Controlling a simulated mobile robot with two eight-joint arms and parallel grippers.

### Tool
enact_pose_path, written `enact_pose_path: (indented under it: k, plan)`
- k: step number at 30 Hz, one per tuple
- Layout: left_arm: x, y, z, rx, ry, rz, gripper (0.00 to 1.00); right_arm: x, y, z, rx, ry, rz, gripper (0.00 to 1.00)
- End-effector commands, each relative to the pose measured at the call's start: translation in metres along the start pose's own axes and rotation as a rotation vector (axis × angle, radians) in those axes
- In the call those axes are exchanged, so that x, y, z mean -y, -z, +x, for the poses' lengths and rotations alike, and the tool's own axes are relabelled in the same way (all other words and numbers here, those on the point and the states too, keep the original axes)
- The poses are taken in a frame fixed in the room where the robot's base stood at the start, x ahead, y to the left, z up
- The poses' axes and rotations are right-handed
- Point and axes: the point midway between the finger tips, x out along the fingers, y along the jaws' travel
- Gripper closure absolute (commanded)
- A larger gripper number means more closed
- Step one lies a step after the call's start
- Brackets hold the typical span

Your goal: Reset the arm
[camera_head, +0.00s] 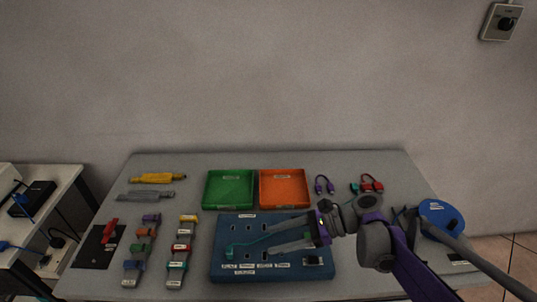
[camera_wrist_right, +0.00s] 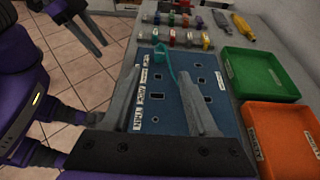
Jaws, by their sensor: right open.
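My right gripper (camera_head: 266,240) is open over the blue board (camera_head: 225,222), its two grey fingers apart and pointing left. The right wrist view also shows these open fingers (camera_wrist_right: 160,75) above the board. A teal cable (camera_head: 237,245) lies on the board near the fingertips; its teal end also shows in the right wrist view (camera_wrist_right: 159,53). Nothing is clearly held, though the fingers hide part of the board. My left gripper (camera_wrist_right: 94,50) shows only in the right wrist view, at the upper left, beside the table over the tiled floor. Its two fingers stand apart and empty.
A green tray (camera_head: 206,202) and an orange tray (camera_head: 308,203) sit behind the board. Several colored connectors (camera_head: 180,251) stand in rows to its left. A blue round thing (camera_head: 440,213) is at right.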

Motion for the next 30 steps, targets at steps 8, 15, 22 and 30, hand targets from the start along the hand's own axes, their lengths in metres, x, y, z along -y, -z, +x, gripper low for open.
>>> enact_pose_path:
  k: [8,15,22,30]
  plan:
    - [0.0,0.008,-0.015,-0.005,0.0,0.0,0.5,-0.028,-0.002,-0.005,-0.166,0.025,-0.176,0.41]
    - [0.0,0.029,-0.047,-0.018,0.0,0.0,0.5,-0.097,0.021,-0.043,-0.636,-0.047,-0.72,0.41]
    - [0.0,0.05,-0.074,-0.033,0.0,0.0,0.5,-0.146,0.044,-0.101,-1.055,-0.313,-1.261,0.41]
    - [0.0,0.061,-0.087,-0.042,0.0,0.0,0.5,-0.164,0.054,-0.136,-1.273,-0.566,-1.569,0.41]
